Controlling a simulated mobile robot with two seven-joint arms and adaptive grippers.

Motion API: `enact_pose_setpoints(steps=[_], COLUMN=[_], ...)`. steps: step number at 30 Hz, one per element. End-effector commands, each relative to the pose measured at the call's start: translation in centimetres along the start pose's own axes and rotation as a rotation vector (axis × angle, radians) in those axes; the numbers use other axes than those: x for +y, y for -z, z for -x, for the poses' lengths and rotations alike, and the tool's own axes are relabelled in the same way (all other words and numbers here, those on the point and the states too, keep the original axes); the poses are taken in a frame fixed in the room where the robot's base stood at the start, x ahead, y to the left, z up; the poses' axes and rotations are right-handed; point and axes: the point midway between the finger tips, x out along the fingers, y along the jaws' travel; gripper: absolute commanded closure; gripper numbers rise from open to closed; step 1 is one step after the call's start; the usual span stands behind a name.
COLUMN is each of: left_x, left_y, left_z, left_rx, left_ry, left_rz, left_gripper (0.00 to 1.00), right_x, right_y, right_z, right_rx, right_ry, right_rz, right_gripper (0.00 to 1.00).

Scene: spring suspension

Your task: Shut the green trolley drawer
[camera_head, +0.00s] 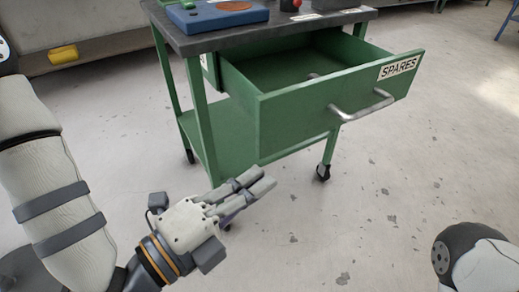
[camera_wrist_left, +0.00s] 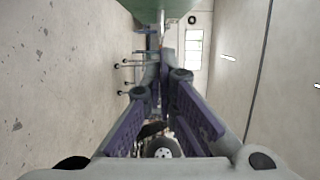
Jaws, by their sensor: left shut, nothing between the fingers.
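The green trolley drawer (camera_head: 335,95) stands pulled well out of the green trolley (camera_head: 204,120). Its front carries a "SPARES" label and a metal bar handle (camera_head: 362,106). My left gripper (camera_head: 268,181) is shut and empty. In the head view it shows below the drawer's front left corner, apart from the handle. In the left wrist view its fingers (camera_wrist_left: 165,85) point ahead, and a green surface (camera_wrist_left: 160,5) shows at the top edge; I cannot tell which part of the trolley it is. My right gripper is not in view.
The trolley has a lower shelf (camera_head: 240,130) and caster wheels (camera_head: 322,172). A grey bench with a yellow item (camera_head: 63,54) is at the back left. The floor in front is clear.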

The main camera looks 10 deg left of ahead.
Motion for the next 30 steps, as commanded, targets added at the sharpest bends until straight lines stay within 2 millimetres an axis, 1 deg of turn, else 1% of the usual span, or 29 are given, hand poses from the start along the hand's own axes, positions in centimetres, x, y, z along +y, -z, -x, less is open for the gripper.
enact_pose_setpoints(steps=[4,7,14,18,21,24,30], left_x=[0.6,0.1,0.2,0.2,0.2,0.1,0.1], left_y=[0.0,0.0,0.0,-2.4,-3.3,-3.8,-3.9], left_z=[-2.4,-4.6,-9.6,-10.2,-10.4,-10.5,-10.6], left_rx=[0.001,0.000,0.000,-0.005,-0.003,0.000,0.001], left_ry=[0.001,0.000,-0.003,-0.006,-0.006,-0.007,-0.006], left_rz=[0.001,-0.001,0.001,0.001,0.002,0.002,0.001], left_gripper=[1.00,1.00,1.00,1.00,1.00,1.00,1.00], right_x=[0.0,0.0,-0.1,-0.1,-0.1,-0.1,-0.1], right_y=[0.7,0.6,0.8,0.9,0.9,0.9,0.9], right_z=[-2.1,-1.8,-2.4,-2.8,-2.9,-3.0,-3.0], right_rx=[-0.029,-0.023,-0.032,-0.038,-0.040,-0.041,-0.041], right_ry=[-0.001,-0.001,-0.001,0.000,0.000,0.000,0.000], right_rz=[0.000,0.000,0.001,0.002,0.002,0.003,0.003], right_gripper=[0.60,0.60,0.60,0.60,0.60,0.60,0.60])
